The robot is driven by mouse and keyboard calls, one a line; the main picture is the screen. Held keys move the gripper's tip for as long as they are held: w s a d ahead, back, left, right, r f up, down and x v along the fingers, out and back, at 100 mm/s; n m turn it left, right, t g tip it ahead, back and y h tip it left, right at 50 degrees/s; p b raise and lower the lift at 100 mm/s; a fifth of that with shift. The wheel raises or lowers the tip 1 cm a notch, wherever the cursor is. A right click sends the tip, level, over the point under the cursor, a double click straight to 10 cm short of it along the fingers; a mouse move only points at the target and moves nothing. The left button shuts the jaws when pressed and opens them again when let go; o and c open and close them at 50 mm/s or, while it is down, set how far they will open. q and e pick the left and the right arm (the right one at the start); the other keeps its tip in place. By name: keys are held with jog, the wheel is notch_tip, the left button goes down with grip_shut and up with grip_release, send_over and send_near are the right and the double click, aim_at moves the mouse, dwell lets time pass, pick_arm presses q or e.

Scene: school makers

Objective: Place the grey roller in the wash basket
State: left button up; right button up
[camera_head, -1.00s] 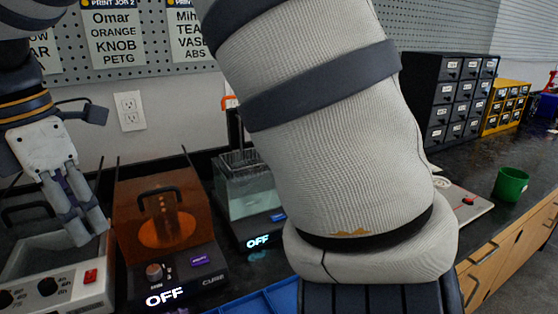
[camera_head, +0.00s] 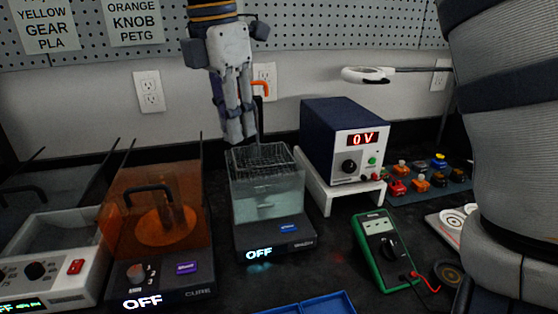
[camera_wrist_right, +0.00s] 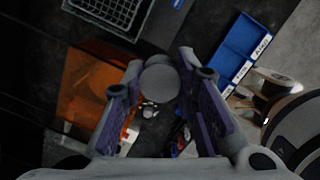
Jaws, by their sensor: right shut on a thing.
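My right gripper (camera_head: 236,136) hangs fingers down just above the rear left of the wash basket (camera_head: 262,157). The basket is dark wire mesh and sits in the top of a clear tank on a black base reading OFF. In the right wrist view, the gripper (camera_wrist_right: 160,75) is shut on the grey roller (camera_wrist_right: 159,84), whose round grey end shows between the purple-padded fingers. The basket (camera_wrist_right: 108,12) also shows at the top left of the wrist view. My left gripper is not in view.
The orange curing box (camera_head: 155,215) stands left of the tank. An orange-tipped hook (camera_head: 260,86) rises behind the basket. A 0V power supply (camera_head: 345,145) on a white stand and a green multimeter (camera_head: 378,250) are to the right. Blue bins (camera_head: 315,305) lie in front.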

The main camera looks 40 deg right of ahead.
jog(key=w+d+f, duration=0.2)
jog(key=d+f, duration=0.1)
jog(key=w+d+f, duration=0.2)
jog(key=d+f, duration=0.1)
jog(key=d, duration=0.1)
jog(key=w+d+f+b, duration=0.1)
jog(key=w+d+f, duration=0.1)
jog(key=d+f, duration=0.1)
jog(key=shift+w+d+f, duration=0.15)
jog(key=shift+d+f, duration=0.1)
jog(key=f, duration=0.2)
jog(key=shift+d+f, duration=0.25)
jog(key=shift+f, duration=0.1)
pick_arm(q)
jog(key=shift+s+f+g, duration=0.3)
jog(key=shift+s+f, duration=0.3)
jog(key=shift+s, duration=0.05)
pick_arm(e)
jog(key=shift+f, duration=0.2)
jog(key=o, duration=0.4)
jog(key=shift+f, duration=0.15)
jog(key=shift+o, duration=0.9)
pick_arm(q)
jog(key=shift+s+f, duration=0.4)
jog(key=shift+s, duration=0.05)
pick_arm(e)
notch_tip(320, 180, up, 12)
jog(key=a, duration=0.1)
jog(key=shift+a, duration=0.25)
